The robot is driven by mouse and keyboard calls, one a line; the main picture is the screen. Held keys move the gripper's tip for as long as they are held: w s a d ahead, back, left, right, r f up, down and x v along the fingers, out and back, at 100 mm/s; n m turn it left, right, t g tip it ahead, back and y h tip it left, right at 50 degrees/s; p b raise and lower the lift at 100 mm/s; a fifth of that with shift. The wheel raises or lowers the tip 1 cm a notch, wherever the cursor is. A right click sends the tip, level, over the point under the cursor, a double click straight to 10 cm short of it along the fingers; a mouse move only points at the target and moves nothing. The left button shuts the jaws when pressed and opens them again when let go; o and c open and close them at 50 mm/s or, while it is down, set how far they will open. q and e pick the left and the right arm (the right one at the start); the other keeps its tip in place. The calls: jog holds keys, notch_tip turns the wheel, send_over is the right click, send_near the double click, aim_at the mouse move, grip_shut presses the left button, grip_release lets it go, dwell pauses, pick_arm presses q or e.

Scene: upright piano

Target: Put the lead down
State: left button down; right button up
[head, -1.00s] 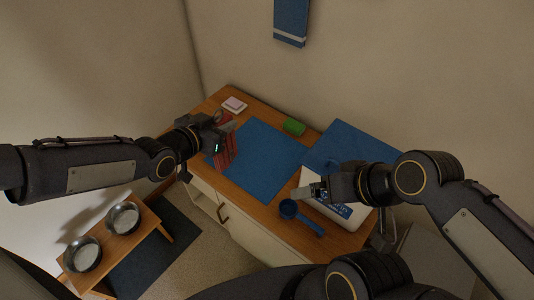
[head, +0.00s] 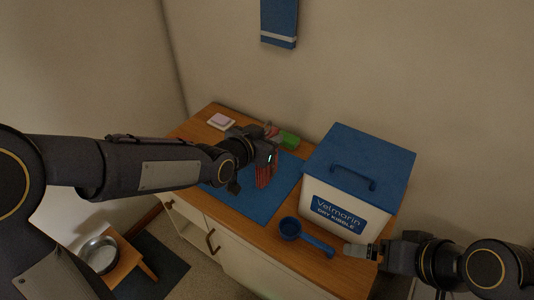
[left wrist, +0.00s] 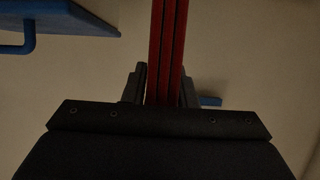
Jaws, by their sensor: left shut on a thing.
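The lead (head: 266,174) is a bundle of red straps hanging from my left gripper (head: 269,152) in the head view. My left gripper is shut on it above the back part of the blue mat (head: 258,207). Whether the lead's lower end touches the mat I cannot tell. In the left wrist view the red straps of the lead (left wrist: 166,50) run between the fingers of my left gripper (left wrist: 162,88). My right gripper (head: 357,250) is at the lower right, by the front of the kibble bin; whether its jaws are open is unclear.
A white kibble bin with a blue lid (head: 362,160) stands right of the mat. A blue scoop (head: 306,237) lies in front of it. A green block (head: 289,141) and a pink block on a white dish (head: 221,121) are at the back. The mat's front part is clear.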

pick_arm(q)
jog(key=w, duration=0.1)
jog(key=w+f, duration=0.1)
jog(key=w, duration=0.1)
jog(key=w+f, duration=0.1)
jog(key=shift+w+a, duration=0.2)
jog(key=shift+w, duration=0.2)
jog(key=w+f, duration=0.4)
jog(key=f, duration=0.5)
jog(key=shift+w, duration=0.4)
jog(key=shift+f, duration=0.15)
jog(key=c, duration=1.2)
grip_release()
jog(key=shift+o, duration=0.2)
